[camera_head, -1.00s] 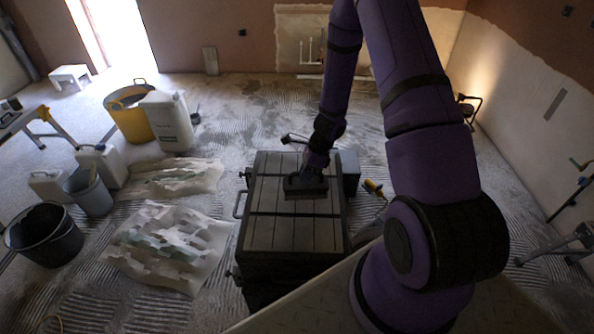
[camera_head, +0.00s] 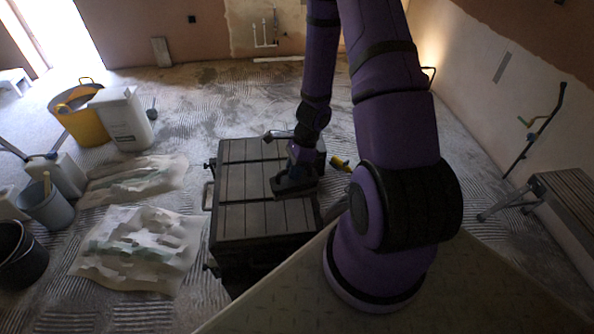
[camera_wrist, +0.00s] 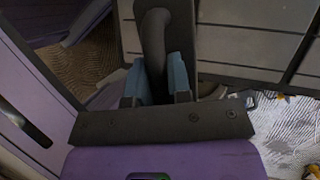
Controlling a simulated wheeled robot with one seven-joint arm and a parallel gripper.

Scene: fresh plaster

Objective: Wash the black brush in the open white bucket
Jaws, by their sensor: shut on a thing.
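My gripper (camera_head: 300,168) is shut on a black brush (camera_head: 294,184) above the right part of a dark chest top. In the wrist view the blue fingertips (camera_wrist: 160,82) grip the brush's dark curved handle (camera_wrist: 154,35). I cannot tell whether the brush touches the chest. An open, pale grey-white bucket (camera_head: 45,208) stands on the floor at the left, with a light stick poking out of it. It is well apart from my gripper. Its inside is mostly hidden.
The dark chest (camera_head: 235,220) stands before me. Crumpled sheets (camera_head: 140,250) lie between it and the buckets. A black bucket (camera_head: 22,262), white canisters (camera_head: 122,120) and a yellow tub (camera_head: 80,125) stand left. A yellow-handled tool (camera_head: 341,163) lies right of the chest. A bench (camera_head: 570,200) stands far right.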

